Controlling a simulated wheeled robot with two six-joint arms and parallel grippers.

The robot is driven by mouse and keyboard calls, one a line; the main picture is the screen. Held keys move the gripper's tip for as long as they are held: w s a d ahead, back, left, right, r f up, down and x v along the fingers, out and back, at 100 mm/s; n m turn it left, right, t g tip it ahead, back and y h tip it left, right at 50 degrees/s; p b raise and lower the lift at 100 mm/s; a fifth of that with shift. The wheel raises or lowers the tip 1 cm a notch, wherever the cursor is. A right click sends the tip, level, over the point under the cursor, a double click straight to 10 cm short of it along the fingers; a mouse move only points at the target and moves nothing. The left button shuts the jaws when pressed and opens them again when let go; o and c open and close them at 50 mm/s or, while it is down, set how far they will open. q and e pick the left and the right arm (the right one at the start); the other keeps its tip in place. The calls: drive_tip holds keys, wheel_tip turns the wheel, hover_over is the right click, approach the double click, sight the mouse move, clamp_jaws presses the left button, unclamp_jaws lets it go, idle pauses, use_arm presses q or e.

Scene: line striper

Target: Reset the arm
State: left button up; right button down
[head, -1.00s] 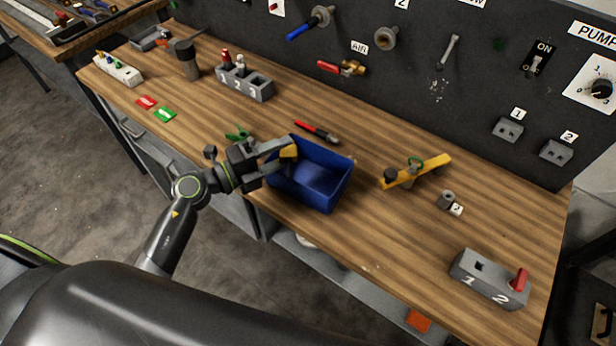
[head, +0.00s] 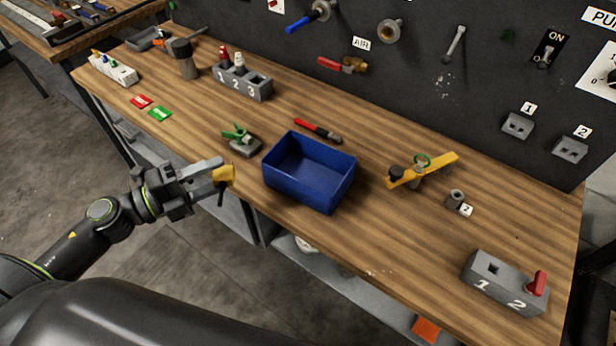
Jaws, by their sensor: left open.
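My left gripper (head: 212,176) is in front of the bench's front edge, left of the blue bin (head: 310,178) and apart from it. Its jaws are open. A yellow piece with a dark stem shows at its fingertips; I cannot tell whether it is part of the gripper. My left arm comes in from the lower left. The blue bin stands at the bench's front edge and looks empty. My right gripper is not in view.
The wooden bench (head: 400,238) runs across the view. A green clamp (head: 238,136) and a red-black pen-like tool (head: 318,130) lie near the bin. A yellow bar (head: 425,170) lies to its right. A grey two-slot block (head: 500,285) stands at lower right. Open floor lies left.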

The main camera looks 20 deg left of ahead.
use_arm(q)
drive_tip(key=shift+s+a, duration=0.3)
idle(0.5)
drive_tip(key=w+a+f+n+t+y, duration=0.1)
drive_tip(key=w+a+f+n+y, duration=0.1)
drive_tip(key=a+f+n+y, duration=0.6)
drive_tip(key=w+a+f+n+t+y, duration=0.1)
drive_tip(key=a+f+n+y, duration=0.35)
drive_tip(key=f, duration=0.75)
drive_tip(key=s+a+f+n+g+y, duration=0.15)
drive_tip(key=s+f+n, duration=0.25)
drive_tip(key=f, duration=0.4)
drive_tip(key=s+a+f+n+g+y, duration=0.1)
drive_tip(key=s+a+f+n+g, duration=0.25)
drive_tip(key=f, duration=0.55)
drive_tip(key=s+d+f+n+g, duration=0.2)
drive_tip(key=s+d+f, duration=0.3)
drive_tip(key=s, duration=0.3)
drive_tip(key=s+d+f+n+g+h, duration=0.1)
drive_tip(key=s+d+f+n+g, duration=0.2)
drive_tip(key=s+f, duration=0.5)
drive_tip(key=s+d+f+n+g, duration=0.2)
drive_tip(key=s+d+f+g, duration=0.1)
drive_tip(key=s+d+f, duration=0.4)
drive_tip(key=s+d, duration=0.1)
drive_tip(key=s, duration=0.2)
drive_tip(key=shift+n+g, duration=0.3)
drive_tip(key=shift+g, duration=0.1)
